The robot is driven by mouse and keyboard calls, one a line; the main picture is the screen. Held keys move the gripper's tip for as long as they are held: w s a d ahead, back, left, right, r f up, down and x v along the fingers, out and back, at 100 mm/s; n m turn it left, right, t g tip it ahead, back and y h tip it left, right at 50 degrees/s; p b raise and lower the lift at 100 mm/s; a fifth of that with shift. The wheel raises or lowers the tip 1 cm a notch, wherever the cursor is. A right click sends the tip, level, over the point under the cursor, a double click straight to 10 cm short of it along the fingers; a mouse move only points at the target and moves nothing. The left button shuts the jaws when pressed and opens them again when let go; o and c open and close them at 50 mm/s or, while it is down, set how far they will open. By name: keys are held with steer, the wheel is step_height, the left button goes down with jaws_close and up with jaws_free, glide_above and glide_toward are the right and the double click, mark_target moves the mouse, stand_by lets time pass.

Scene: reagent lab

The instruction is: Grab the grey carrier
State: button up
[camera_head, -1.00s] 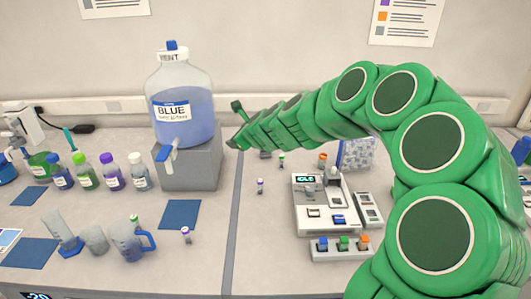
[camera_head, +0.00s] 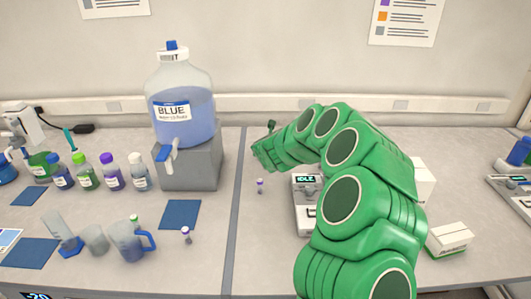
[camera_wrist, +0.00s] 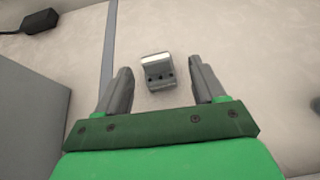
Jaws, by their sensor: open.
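The grey carrier (camera_wrist: 158,72) shows in the wrist view as a small grey block with a pale top edge and dark holes in its face. It lies on the bench top, ahead of my gripper (camera_wrist: 162,88) and roughly centred between the two fingertips. The fingers are apart with nothing held between them. In the head view my gripper (camera_head: 262,148) is at the end of the green arm, above the bench to the right of the grey block under the blue jug. The carrier cannot be made out there; my arm covers that area.
The grey block (camera_head: 200,168) bearing the blue jug (camera_head: 180,105) stands left of my gripper. A small purple-capped vial (camera_head: 260,187) stands in front. A device reading IDLE (camera_head: 304,205) is partly behind my arm. A black adapter (camera_wrist: 40,22) lies at the wrist view's upper left.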

steer(key=shift+a+r+x, duration=0.1)
steer(key=shift+r+x, duration=0.05)
steer(key=shift+x, duration=1)
steer(key=shift+a+r+x, duration=0.1)
steer(key=shift+r+x, duration=0.05)
steer(key=shift+x, duration=1.95)
steer(key=shift+r, duration=0.1)
steer(key=c, duration=1)
